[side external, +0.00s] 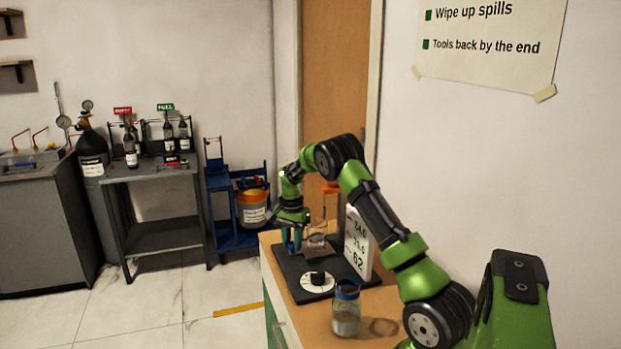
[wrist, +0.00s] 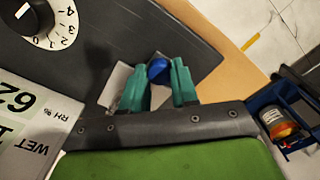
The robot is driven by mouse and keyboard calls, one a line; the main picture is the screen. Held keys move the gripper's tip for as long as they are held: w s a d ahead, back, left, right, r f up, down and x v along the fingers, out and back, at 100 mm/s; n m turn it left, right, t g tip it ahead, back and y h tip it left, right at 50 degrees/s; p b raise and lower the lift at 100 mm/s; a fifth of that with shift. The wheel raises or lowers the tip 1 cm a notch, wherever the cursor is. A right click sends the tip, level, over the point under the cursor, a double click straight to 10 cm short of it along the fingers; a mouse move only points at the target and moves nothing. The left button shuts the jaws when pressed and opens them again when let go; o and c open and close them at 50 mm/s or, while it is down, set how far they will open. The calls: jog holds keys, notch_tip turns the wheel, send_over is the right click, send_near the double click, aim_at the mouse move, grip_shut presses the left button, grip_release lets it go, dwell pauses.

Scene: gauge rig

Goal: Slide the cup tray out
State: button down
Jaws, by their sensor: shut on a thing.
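My gripper (side external: 291,240) is low over the dark base plate of the gauge rig in the side view. In the wrist view its teal fingers (wrist: 158,78) are shut on a round blue knob (wrist: 158,68). A small grey metal piece, apparently the cup tray (wrist: 117,82), shows beside and under the fingers; it also shows right of my gripper in the side view (side external: 318,246). The fingers hide part of it. I cannot see clearly how the knob joins the tray.
The dark base plate (side external: 302,293) carries a white numbered dial (side external: 318,282) with a black knob and an upright white readout panel (side external: 357,245). A glass jar with a blue lid (side external: 346,310) stands in front on the wooden top. A blue cart (side external: 232,237) with an orange-topped container stands beyond.

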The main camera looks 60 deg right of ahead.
jog(key=w+a, duration=0.4)
jog(key=w, duration=0.1)
jog(key=shift+a, duration=0.4)
jog(key=c, duration=0.8)
grip_release()
jog(key=shift+c, duration=0.2)
jog(key=shift+s, duration=0.1)
jog(key=shift+d+r, duration=0.1)
jog(key=shift+r, duration=0.1)
notch_tip(320, 180, up, 17)
jog(key=shift+f, duration=0.2)
